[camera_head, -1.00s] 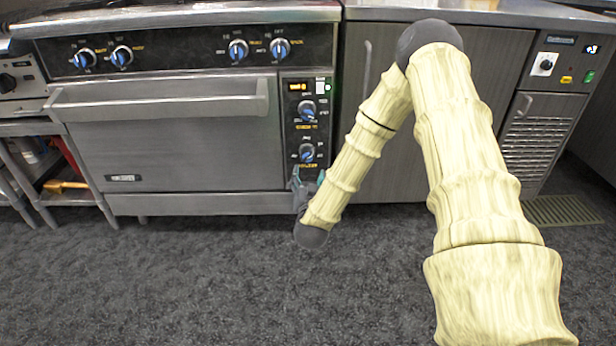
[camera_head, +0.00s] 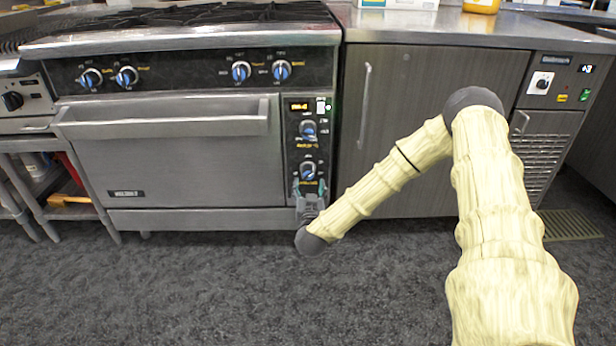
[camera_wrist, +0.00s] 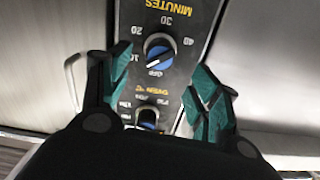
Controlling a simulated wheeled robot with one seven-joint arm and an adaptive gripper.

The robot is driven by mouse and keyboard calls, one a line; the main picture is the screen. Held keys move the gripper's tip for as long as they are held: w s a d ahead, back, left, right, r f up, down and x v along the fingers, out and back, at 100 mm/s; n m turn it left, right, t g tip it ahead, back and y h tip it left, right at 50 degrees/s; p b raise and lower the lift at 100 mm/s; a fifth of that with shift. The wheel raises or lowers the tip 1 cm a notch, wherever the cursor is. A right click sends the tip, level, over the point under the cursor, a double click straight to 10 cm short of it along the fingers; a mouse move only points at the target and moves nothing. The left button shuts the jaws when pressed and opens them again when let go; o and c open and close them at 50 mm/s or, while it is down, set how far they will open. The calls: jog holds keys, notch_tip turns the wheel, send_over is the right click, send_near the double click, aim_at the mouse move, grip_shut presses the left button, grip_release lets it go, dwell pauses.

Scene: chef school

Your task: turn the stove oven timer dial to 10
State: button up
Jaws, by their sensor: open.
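The oven timer dial (camera_head: 308,170) is the lower blue-and-black knob on the stove's narrow right-hand panel. The wrist view shows this dial (camera_wrist: 159,52) upside down, with 10, 20, 30, 40, OFF and MINUTES around it. My gripper (camera_head: 309,188) is just below and in front of the dial. In the wrist view my gripper (camera_wrist: 153,80) is open and empty, one teal fingertip to each side of the dial, with gaps visible.
The other oven dial (camera_head: 308,129) sits just above the timer dial. The oven door handle (camera_head: 165,123) juts out to the left. A grey cabinet (camera_head: 415,120) with a vertical handle stands to the right. The floor in front is clear.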

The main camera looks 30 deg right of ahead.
aim_at(308, 176)
jog(key=b+x, duration=0.2)
jog(key=x, duration=0.6)
jog(key=shift+b, duration=0.3)
jog(key=c, duration=1)
jog(key=shift+r, duration=0.1)
